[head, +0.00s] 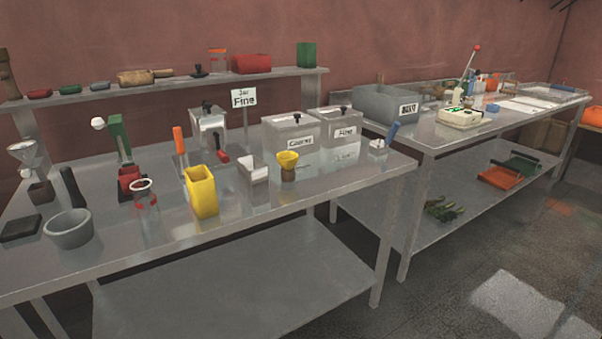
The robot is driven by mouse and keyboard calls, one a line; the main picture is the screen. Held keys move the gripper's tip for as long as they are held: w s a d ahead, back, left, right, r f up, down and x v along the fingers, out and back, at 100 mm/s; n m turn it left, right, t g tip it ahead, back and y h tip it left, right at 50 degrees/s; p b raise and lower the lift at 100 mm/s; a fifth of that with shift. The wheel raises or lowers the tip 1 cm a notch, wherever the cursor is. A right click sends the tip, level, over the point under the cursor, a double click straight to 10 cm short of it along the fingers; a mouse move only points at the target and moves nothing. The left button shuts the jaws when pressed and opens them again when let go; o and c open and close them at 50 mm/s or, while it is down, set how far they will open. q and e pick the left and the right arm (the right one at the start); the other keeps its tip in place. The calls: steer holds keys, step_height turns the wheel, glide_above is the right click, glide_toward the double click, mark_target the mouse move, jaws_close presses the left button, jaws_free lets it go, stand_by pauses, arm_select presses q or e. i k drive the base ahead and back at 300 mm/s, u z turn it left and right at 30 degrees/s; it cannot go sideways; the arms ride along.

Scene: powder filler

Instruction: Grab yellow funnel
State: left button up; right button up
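The yellow funnel (288,158) sits upright on top of a small brown jar or holder (288,174) near the front right of the metal table (262,212). A taller yellow rectangular container (201,190) stands to its left at the table's front edge. Neither of my grippers is in view.
A white open box (253,174) stands just left of the funnel. Lidded bins labelled Coarse (291,141) and Fine (343,134) stand behind it. A grey bowl (68,229) and a clear jar with red bands (145,195) are further left. The tabletop's right front corner is clear.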

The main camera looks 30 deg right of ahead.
mark_target(287, 159)
steer(key=z, duration=1.25)
steer(key=i, duration=1.25)
steer(key=z, duration=0.15)
